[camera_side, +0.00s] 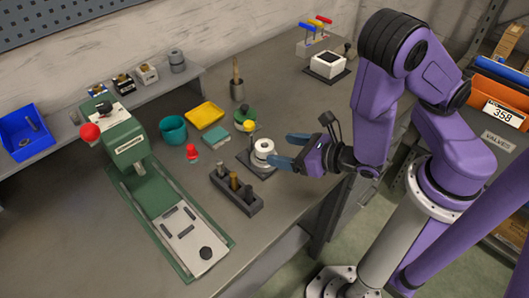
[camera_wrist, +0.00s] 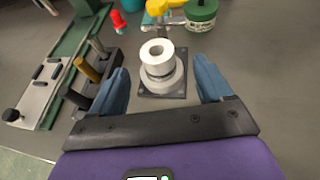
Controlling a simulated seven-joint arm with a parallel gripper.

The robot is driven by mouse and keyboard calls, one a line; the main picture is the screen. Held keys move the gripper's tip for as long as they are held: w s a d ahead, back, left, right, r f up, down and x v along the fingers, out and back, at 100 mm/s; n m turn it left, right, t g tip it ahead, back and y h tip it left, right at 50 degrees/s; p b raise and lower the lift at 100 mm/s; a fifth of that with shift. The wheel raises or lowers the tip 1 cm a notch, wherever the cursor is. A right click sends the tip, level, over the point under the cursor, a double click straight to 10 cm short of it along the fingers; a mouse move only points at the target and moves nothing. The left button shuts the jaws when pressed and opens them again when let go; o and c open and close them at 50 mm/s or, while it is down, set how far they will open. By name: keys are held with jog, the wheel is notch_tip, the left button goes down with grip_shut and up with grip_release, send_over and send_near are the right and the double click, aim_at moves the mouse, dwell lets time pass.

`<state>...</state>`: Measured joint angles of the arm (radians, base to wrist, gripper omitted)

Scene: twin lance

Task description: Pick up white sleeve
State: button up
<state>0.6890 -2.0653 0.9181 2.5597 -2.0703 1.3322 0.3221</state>
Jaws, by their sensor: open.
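The white sleeve (camera_side: 264,147) is a short white ring with a dark centre hole. It stands upright on a dark square base plate (camera_side: 253,165) on the bench. In the wrist view the white sleeve (camera_wrist: 157,53) sits atop a metallic and white round stack, upper middle of the picture. The base plate (camera_wrist: 177,92) shows under it. My gripper (camera_side: 281,152) is at the right of the sleeve in the side view, its blue fingers spread. In the wrist view my gripper (camera_wrist: 160,82) is open, one finger each side of the stack, with the sleeve slightly beyond the tips. Nothing is held.
A dark block with several upright pins (camera_side: 236,192) stands close to the sleeve. A green press (camera_side: 130,148), teal cup (camera_side: 173,130), yellow tray (camera_side: 205,115), red piece (camera_side: 193,154) and green round piece (camera_side: 245,113) surround it. The right rear bench is mostly clear.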

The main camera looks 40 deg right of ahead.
aim_at(268, 149)
jog(key=shift+w+a+f, duration=0.2)
jog(key=shift+w+f, duration=0.1)
jog(key=shift+f, duration=0.05)
jog(key=shift+x, duration=3.35)
jog(key=c, duration=1.1)
